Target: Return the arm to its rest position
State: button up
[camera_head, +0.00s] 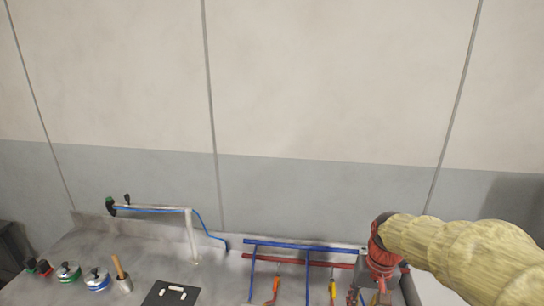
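My arm comes in from the right in a pale yellow, ribbed sleeve and reaches down to the bench's right end. My gripper (381,286) is at the lower right, below the red and dark wrist. Its fingers are small and run toward the bottom edge, so I cannot tell whether they are open or shut, or whether they hold anything.
A grey metal bench (140,262) runs along the wall. A blue and red rack (300,246) with hanging tools stands left of my gripper. The wall above is clear.

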jog(key=s+a+r+n+t+b, duration=0.1)
jog(key=s+a+r+t, duration=0.1)
jog(key=s, duration=0.6)
jog(key=s+a+r+t+b, duration=0.2)
jog(key=s+r, duration=0.3)
jog(key=s, duration=0.4)
jog(key=shift+s+r+n+t+h, duration=0.15)
jog(key=shift+r+n+t+h, duration=0.15)
jog(key=shift+n+t, duration=0.15)
